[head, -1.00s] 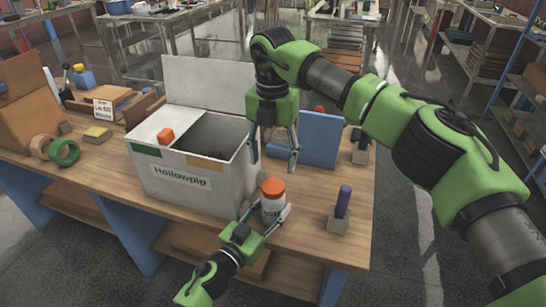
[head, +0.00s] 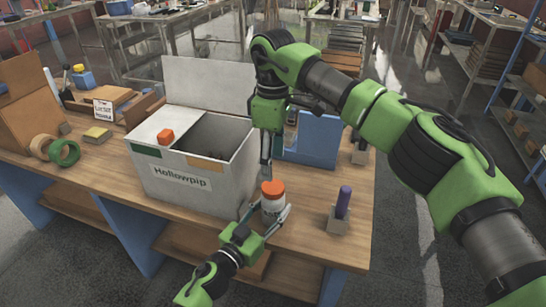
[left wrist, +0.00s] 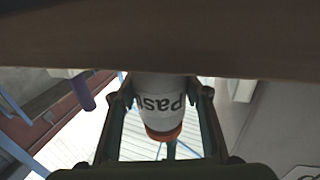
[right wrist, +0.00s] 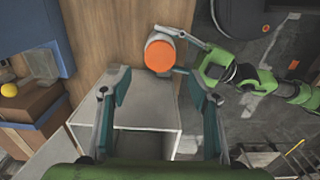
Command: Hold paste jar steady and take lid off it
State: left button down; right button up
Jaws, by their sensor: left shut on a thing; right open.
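The paste jar (head: 272,206) stands upright near the table's front edge, with its orange lid (head: 272,188) on. My left gripper (head: 275,217) is shut around the jar's body from the front. In the left wrist view the jar (left wrist: 160,95) sits between the two fingers, its label upside down. My right gripper (head: 266,168) is open and empty, pointing down above and just behind the lid. In the right wrist view the lid (right wrist: 160,52) is beyond the open fingertips, apart from them.
The white Hellowpip box (head: 190,180) stands close left of the jar, its walls near my right gripper. A purple-handled item in a grey holder (head: 340,215) stands to the right. A blue bin (head: 318,138) is behind. Bare tabletop lies between the jar and the holder.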

aim_at(273, 186)
pick_arm(q)
jog(key=shift+f, duration=0.1)
pick_arm(e)
jog(key=shift+f, duration=3.95)
jog(key=c, duration=1.2)
